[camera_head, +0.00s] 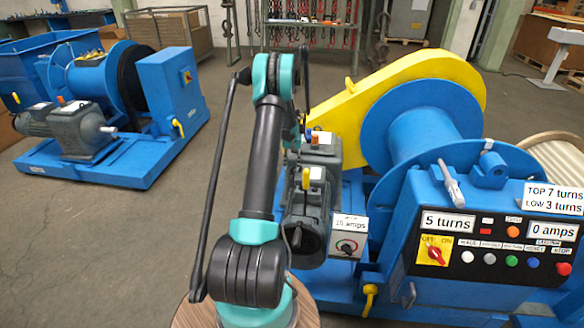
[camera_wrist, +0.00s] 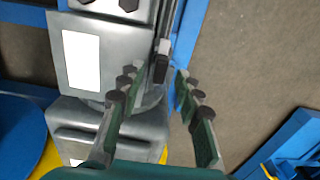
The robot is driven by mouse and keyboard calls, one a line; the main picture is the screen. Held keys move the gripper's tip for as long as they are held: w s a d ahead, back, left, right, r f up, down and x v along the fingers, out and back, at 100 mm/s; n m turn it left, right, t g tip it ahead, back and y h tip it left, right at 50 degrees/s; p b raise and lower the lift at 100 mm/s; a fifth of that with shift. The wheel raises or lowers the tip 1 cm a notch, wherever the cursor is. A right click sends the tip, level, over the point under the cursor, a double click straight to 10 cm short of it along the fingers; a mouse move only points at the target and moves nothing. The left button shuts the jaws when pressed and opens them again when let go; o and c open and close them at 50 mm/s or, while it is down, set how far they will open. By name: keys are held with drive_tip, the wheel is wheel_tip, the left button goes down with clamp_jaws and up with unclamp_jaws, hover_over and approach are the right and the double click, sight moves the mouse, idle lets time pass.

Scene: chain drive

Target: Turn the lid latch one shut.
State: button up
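My gripper (camera_wrist: 157,78) is open in the wrist view, its dark green fingers spread on either side of a grey metal housing's edge. Between the fingertips is a narrow dark-tipped lever (camera_wrist: 161,68) on a grey bar; I cannot tell whether it is lid latch one or whether a finger touches it. The grey housing (camera_wrist: 115,75) carries a blank white label. In the head view my arm hides the gripper.
The blue winch drum (camera_head: 420,125) and control panel (camera_head: 500,240) stand at the right, with a small switch box (camera_head: 348,240) near my arm. A second blue winch (camera_head: 110,110) stands at the left. Bare floor (camera_head: 160,235) lies between them.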

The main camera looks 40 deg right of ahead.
drive_tip(key=shift+f, duration=0.6)
clamp_jaws()
